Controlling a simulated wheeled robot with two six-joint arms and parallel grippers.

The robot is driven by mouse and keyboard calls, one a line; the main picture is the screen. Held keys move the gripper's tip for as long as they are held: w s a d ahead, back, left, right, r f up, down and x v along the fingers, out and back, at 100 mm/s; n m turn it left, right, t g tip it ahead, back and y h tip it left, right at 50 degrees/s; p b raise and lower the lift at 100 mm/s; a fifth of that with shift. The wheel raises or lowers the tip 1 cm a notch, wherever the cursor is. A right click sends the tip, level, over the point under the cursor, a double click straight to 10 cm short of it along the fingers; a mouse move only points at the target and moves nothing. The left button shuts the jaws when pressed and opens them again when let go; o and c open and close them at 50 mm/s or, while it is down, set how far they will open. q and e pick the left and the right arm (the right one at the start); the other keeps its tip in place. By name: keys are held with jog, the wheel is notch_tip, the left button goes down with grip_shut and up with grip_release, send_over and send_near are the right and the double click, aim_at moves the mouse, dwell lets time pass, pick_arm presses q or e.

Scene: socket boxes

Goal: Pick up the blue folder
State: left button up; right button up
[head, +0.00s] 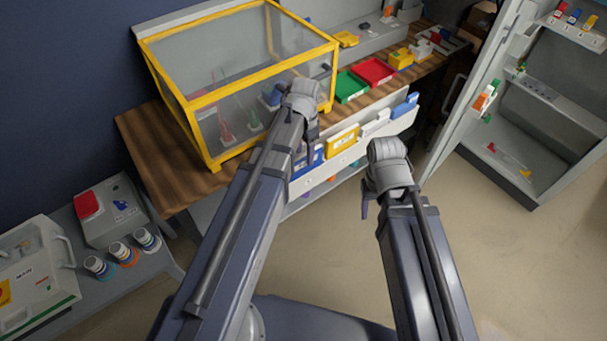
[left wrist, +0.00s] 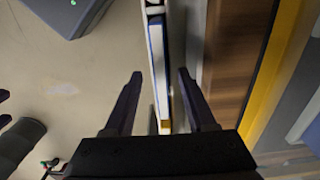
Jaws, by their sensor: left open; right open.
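A blue folder (head: 309,162) with a white label stands at the near left end of the white rack on the table's front side. Another blue folder (head: 405,106) stands at the rack's far right end. My left gripper (head: 308,138) is above the near blue folder, partly hidden by its own wrist. In the left wrist view its open fingers (left wrist: 160,76) lie on either side of a thin upright white and blue edge (left wrist: 155,60); contact cannot be told.
A yellow folder (head: 342,138) and a white one (head: 375,123) share the rack. A yellow-framed clear box (head: 212,98) stands on the wooden table (head: 150,150) behind it. Green (head: 351,87) and red trays (head: 374,72) lie farther right. Open floor (head: 340,245) lies in front.

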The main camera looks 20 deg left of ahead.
aim_at(305, 163)
pick_arm(q)
jog(key=shift+w+f+b, duration=0.1)
jog(key=shift+f+b, duration=2.5)
jog(key=shift+f, duration=0.25)
jog(key=shift+r, duration=0.1)
grip_shut()
